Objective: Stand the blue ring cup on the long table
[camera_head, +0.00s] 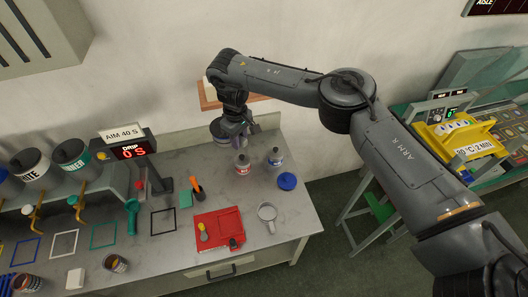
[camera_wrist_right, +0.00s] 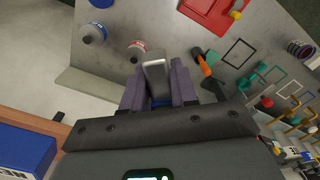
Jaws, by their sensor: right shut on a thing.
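My right gripper (camera_head: 237,143) is above the back edge of the long table (camera_head: 225,183), pointing down. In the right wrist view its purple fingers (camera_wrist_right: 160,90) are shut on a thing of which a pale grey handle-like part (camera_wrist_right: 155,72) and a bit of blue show. I take this to be the blue ring cup; most of it is hidden by the fingers and the gripper body. In the head view the held thing is hardly visible. My left gripper is not in view.
A red-labelled bottle (camera_head: 242,164), a blue-labelled bottle (camera_head: 275,158) and a blue lid (camera_head: 287,181) stand near the gripper. A red case (camera_head: 218,230) and a grey round thing with a handle (camera_head: 267,213) lie nearer the front. A wooden shelf (camera_head: 208,103) is on the wall behind.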

